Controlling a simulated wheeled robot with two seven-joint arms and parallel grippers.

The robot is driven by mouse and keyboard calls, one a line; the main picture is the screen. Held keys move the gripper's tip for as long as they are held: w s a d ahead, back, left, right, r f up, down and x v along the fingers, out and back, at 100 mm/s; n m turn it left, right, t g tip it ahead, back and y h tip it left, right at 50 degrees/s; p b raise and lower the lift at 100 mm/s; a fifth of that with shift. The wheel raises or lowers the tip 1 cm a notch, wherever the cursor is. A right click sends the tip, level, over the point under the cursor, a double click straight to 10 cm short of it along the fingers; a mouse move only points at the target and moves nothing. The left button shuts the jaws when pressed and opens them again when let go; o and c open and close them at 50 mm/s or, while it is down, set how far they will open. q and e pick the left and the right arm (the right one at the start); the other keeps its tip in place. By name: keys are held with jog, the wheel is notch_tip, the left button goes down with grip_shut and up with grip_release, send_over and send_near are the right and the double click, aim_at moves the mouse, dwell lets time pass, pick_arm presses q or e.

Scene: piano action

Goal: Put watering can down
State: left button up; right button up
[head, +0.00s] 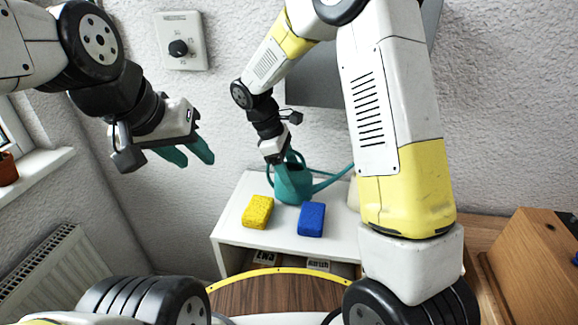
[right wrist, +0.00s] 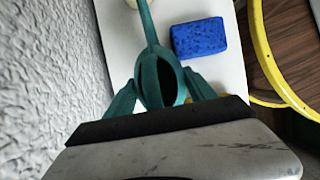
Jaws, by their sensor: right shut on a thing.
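The teal watering can (head: 296,188) is upright at the white cabinet top, behind the sponges, its long spout pointing right. I cannot tell whether its base touches the surface. My right gripper (head: 283,163) is above the can and shut on its handle. In the right wrist view the can (right wrist: 150,50) lies between the teal fingers of the right gripper (right wrist: 160,98). My left gripper (head: 192,153) is in the air at the upper left, empty, its teal fingers apart.
On the white cabinet top (head: 232,217), a yellow sponge (head: 258,211) and a blue sponge (head: 311,219) lie in front of the can. The blue one also shows in the right wrist view (right wrist: 199,39). A wooden box (head: 535,265) stands at the right. A wall lies close behind.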

jog(key=shift+f, duration=0.65)
jog(key=shift+f, duration=0.1)
jog(key=o, duration=1.4)
jog(key=shift+c, duration=0.2)
jog(key=v, duration=1.2)
